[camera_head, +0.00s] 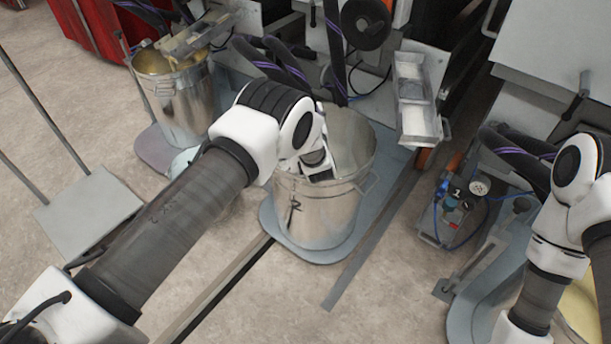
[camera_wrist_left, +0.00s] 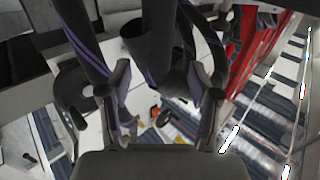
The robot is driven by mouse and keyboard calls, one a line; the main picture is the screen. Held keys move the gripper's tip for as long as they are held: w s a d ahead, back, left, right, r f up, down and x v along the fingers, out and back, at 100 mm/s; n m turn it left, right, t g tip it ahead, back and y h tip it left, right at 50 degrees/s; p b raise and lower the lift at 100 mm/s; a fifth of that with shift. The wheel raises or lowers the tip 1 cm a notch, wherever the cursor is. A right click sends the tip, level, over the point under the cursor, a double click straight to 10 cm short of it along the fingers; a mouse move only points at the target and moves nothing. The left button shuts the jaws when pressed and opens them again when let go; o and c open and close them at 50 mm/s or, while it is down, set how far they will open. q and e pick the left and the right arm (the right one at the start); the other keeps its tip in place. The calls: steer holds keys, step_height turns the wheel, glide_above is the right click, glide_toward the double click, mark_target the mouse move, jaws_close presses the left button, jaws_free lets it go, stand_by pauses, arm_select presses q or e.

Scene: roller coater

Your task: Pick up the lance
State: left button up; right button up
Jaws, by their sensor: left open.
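The likely lance is one of the dark tubes with purple stripes; I cannot tell which. One dark tube (camera_head: 336,50) hangs behind the middle metal bucket (camera_head: 315,215) in the head view. In the left wrist view a thick dark tube (camera_wrist_left: 158,40) stands beyond the fingers, with striped tubes to either side. My left gripper (camera_wrist_left: 160,92) is open, with its fingers apart and nothing clearly between them. In the head view the left wrist is at the bucket's mouth, and its fingers are mostly hidden.
A second metal bucket (camera_head: 180,100) stands at upper left. A grey tray (camera_head: 412,98) juts out at the machine, right of the middle bucket. A control box (camera_head: 452,208) with gauges lies farther right. Open floor (camera_head: 385,290) shows at the front.

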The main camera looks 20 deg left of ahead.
arm_select(q)
steer(key=b+x, duration=0.1)
steer(key=x, duration=0.3)
steer(key=shift+w+d+f, duration=0.1)
steer(key=shift+w+f, duration=0.05)
jaws_close()
